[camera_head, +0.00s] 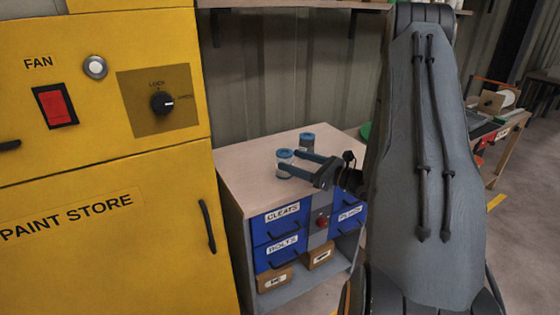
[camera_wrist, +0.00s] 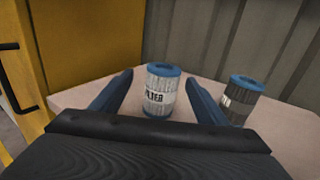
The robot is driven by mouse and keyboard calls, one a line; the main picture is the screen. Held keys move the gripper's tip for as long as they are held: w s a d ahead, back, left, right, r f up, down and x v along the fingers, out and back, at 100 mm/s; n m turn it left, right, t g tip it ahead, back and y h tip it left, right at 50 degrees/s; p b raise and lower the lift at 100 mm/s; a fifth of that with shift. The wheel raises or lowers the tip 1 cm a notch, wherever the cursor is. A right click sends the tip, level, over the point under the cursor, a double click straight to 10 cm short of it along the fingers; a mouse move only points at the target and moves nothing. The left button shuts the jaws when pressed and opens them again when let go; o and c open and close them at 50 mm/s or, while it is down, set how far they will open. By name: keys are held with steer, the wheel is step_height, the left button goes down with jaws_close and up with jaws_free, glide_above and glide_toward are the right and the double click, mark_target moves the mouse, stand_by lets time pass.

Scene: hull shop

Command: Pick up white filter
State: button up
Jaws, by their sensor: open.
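The white filter (camera_wrist: 160,95), a short upright cylinder with blue end caps and a FILTER label, stands on the pale cabinet top. In the wrist view it is between the two fingers of my gripper (camera_wrist: 158,77), with a gap on each side. The head view also shows the white filter (camera_head: 285,156) near the fingertips of my gripper (camera_head: 289,161), partly covered by a finger. My gripper is open and holds nothing. A second, greyer filter (camera_wrist: 239,98) with blue caps stands to the right, outside the right finger; it also shows in the head view (camera_head: 306,143).
The cabinet (camera_head: 238,166) has blue drawers (camera_head: 280,233) below its top. A yellow paint store cabinet (camera_head: 105,180) stands close on the left. A corrugated wall (camera_head: 260,85) rises behind, with a shelf (camera_head: 290,4) above. A wooden bench (camera_head: 508,130) is at the right.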

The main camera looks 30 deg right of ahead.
steer(key=shift+w+a, duration=0.15)
steer(key=shift+w, duration=0.45)
steer(key=p+x, duration=0.2)
steer(key=x, duration=0.5)
steer(key=shift+w+f, duration=0.2)
steer(key=shift+c, duration=0.4)
steer(key=c, duration=1.1)
